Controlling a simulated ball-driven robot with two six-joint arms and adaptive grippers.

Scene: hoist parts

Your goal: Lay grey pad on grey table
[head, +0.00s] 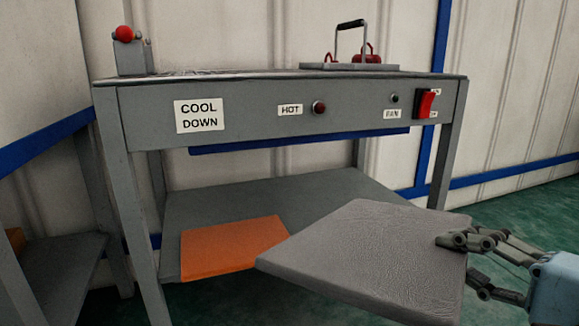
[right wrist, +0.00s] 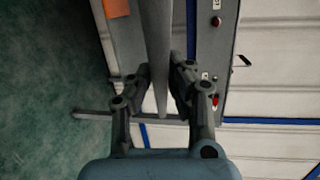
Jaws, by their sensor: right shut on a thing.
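The grey pad (head: 370,250) is a flat, square-cornered slab with a textured top. My right gripper (head: 462,250) is shut on its right edge and holds it in the air, tilted, in front of the table. In the right wrist view the pad (right wrist: 158,50) shows edge-on between the two fingers (right wrist: 160,95). The grey table (head: 255,110) stands behind, with a "COOL DOWN" label on its front. Its top shows only as a thin strip. The pad hides part of the table's lower shelf. My left gripper is not in view.
An orange pad (head: 230,248) lies on the lower shelf (head: 200,205). On the tabletop are a red-knobbed block (head: 130,52) at left and a tray with a black handle (head: 350,64) at right. The tabletop between them looks clear. A red switch (head: 425,102) is on the front.

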